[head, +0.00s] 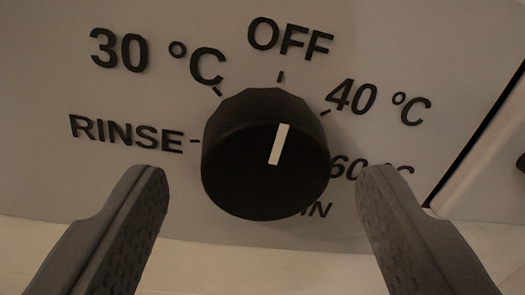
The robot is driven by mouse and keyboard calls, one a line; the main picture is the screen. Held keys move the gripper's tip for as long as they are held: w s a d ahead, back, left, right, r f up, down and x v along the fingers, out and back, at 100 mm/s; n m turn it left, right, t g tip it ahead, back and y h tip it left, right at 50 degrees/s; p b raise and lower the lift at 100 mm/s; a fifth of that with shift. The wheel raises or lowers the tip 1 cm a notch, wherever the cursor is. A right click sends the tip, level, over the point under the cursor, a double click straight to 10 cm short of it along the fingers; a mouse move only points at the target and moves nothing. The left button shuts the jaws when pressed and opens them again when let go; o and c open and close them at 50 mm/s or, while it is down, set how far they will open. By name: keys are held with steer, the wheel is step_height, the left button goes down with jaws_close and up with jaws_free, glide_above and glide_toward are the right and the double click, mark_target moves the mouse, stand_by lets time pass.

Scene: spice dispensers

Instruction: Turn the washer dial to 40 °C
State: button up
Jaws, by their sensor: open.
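The washer dial (242,172) is a round black knob with a white pointer mark (279,144) on its face. The mark points up and slightly right, roughly toward the OFF label (290,40). The 40 °C label (379,103) is at the dial's upper right, with a short tick beside it. My gripper (262,180) is open, one grey finger to the left of the dial and one to the right. Gaps show between both fingers and the dial, so neither appears to touch it. The right finger partly covers the 60 °C label.
The light panel also carries 30 °C (157,58) and RINSE (126,132) labels on the left. A label at the lower right (316,210) is partly hidden by the dial. A dark seam (475,135) runs along the panel's right side.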

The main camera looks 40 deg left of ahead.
steer(key=shift+w+a+r, duration=0.1)
steer(key=shift+w+a, duration=0.25)
steer(key=c, duration=1)
